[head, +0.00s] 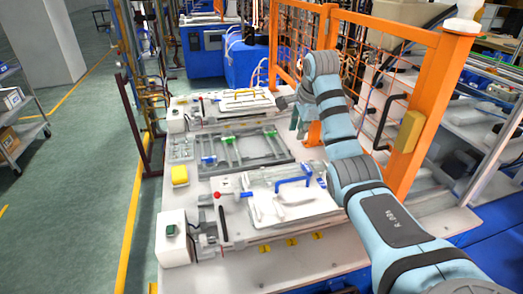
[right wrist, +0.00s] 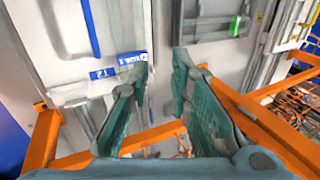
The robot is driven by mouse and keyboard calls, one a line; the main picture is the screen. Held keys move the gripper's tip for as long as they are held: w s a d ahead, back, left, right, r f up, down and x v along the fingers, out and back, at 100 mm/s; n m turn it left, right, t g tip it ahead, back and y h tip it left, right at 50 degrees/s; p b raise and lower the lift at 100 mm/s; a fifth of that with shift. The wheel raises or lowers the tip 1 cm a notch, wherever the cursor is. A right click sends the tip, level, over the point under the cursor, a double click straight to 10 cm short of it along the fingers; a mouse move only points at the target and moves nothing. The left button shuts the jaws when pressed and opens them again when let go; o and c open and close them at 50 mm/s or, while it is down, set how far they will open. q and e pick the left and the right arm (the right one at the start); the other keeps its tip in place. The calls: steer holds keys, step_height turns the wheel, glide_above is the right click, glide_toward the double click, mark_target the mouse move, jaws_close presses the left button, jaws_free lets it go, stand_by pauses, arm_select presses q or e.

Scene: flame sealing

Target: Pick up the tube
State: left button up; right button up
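My right gripper (head: 299,125) hangs over the right side of the work table, beside the rear half of the fixtures. In the right wrist view its teal fingers (right wrist: 160,66) are apart with nothing between them. A thin white piece (head: 279,208), perhaps the tube, lies on the front white plate (head: 315,205), left of and nearer than the gripper. I cannot tell for sure which piece is the tube. A blue bar (head: 293,181) is on the same plate; a blue bar (right wrist: 91,28) also shows in the wrist view. My left gripper is out of view.
An orange post (head: 418,110) and mesh fence stand close on the right.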

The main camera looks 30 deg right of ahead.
steer(key=a+f+g, duration=0.1)
steer(key=b, duration=0.8)
glide_toward(290, 168)
steer(key=shift+y, duration=0.4)
steer(key=x, duration=0.2)
steer(key=p+x, duration=0.1)
steer(key=x, duration=0.5)
steer(key=shift+w+d+f+p, duration=0.1)
steer(key=shift+w+d+p, duration=0.2)
steer(key=shift+w+d, duration=0.1)
jaws_close()
